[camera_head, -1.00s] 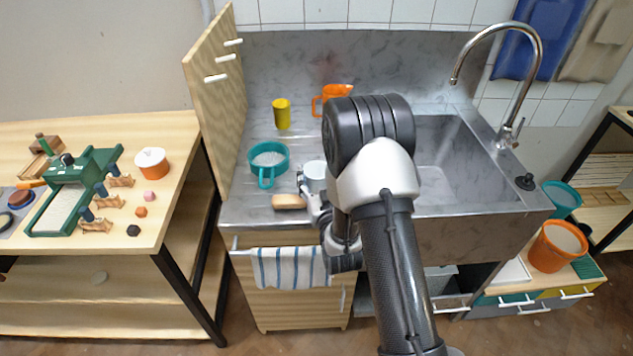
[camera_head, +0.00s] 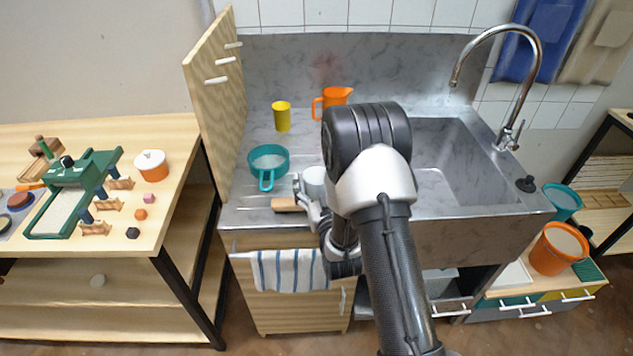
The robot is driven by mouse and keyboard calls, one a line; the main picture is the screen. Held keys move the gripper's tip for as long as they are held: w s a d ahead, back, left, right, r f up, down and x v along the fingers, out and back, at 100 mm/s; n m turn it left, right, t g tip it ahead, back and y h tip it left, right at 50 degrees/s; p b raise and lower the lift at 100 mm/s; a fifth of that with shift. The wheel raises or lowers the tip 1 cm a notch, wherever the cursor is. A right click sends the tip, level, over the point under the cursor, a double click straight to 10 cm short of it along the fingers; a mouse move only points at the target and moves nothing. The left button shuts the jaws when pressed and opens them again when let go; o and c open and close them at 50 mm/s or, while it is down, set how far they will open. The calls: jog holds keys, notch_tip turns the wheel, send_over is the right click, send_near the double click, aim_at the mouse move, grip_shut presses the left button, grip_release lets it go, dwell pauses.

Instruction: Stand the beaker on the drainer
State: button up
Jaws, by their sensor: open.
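A yellow beaker (camera_head: 282,117) stands upright on the steel drainer (camera_head: 237,216), the flat top left of the sink basin, towards the back. A white cup (camera_head: 313,176) stands nearer the front, partly hidden by my arm; I cannot tell its full shape. My gripper (camera_head: 303,193) is low over the drainer's front part, close beside the white cup. It is open, and I see nothing held in it. Its far finger and its contact with the cup are hard to make out.
A teal strainer (camera_head: 268,162) lies left of my gripper. A tan block (camera_head: 284,205) lies at the front edge, partly behind my gripper. An orange jug (camera_head: 335,97) stands at the back. The sink basin (camera_head: 455,165) is at right.

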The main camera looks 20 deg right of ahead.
jog(key=shift+r, duration=0.1)
jog(key=shift+s+r, duration=0.1)
jog(key=s+a+p, duration=0.1)
jog(key=s+p, duration=0.1)
jog(key=s, duration=0.9)
jog(key=a+r+n+g+y, duration=0.1)
jog(key=a+r+g, duration=0.2)
jog(key=r+g, duration=0.5)
jog(key=s+a+r+g, duration=0.1)
jog(key=s+r, duration=0.2)
jog(key=s, duration=0.5)
jog(key=s+a+r+g, duration=0.1)
jog(key=s+r+g, duration=0.1)
jog(key=s, duration=0.7)
jog(key=s+a+r+g+y, duration=0.1)
jog(key=s+r+g, duration=0.1)
jog(key=s+r, duration=0.3)
jog(key=s, duration=0.4)
jog(key=shift+a+n, duration=0.3)
jog(key=shift+a, duration=0.05)
jog(key=shift+w, duration=0.1)
jog(key=shift+c, duration=0.5)
